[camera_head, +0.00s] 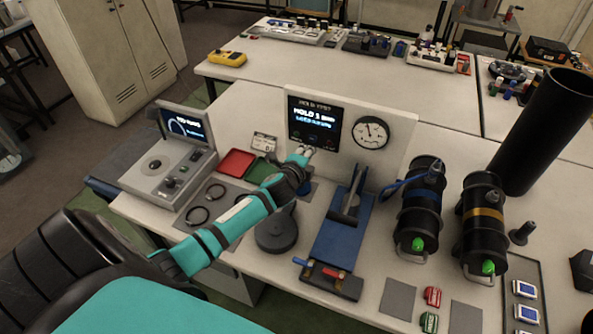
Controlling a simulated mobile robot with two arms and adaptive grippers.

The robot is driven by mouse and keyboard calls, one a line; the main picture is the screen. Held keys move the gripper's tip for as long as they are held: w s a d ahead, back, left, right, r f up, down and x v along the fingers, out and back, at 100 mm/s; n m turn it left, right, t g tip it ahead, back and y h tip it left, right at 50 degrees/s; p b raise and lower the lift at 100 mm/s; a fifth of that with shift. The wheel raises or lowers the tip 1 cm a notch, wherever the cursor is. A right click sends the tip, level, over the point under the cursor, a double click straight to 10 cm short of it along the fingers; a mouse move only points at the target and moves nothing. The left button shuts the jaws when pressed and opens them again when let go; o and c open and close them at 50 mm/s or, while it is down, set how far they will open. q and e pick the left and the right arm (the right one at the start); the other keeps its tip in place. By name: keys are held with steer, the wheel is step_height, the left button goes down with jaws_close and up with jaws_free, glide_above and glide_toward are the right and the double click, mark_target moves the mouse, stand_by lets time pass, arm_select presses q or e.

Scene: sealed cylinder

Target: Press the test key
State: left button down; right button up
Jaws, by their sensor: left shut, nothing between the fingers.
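A white upright panel (342,104) stands on the bench with a lit screen (314,121) and a round dial gauge (370,133). The screen shows a large line that seems to begin "HOLD 5", with smaller blue text below. My left gripper (303,151) is shut and empty, with its fingertips at the panel just below the screen. The test key cannot be made out; the fingertips cover that part of the panel, and I cannot tell whether they touch it. My right gripper is not in view.
A blue clamp stand (336,241) is right of my left arm. Two black cylinders with green tips, one blue-banded (419,207) and one yellow-banded (482,226), stand further right, before a tall black tube (541,132). A grey console (168,174) and red tray (237,162) are left.

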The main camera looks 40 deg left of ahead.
arm_select(q)
steer(key=b+v, duration=0.1)
steer(key=v, duration=0.7)
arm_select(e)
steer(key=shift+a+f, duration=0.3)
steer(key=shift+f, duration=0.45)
arm_select(q)
steer(key=shift+s+a+f, duration=0.1)
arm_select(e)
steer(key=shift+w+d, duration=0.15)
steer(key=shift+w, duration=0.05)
arm_select(q)
steer(key=shift+f, duration=0.1)
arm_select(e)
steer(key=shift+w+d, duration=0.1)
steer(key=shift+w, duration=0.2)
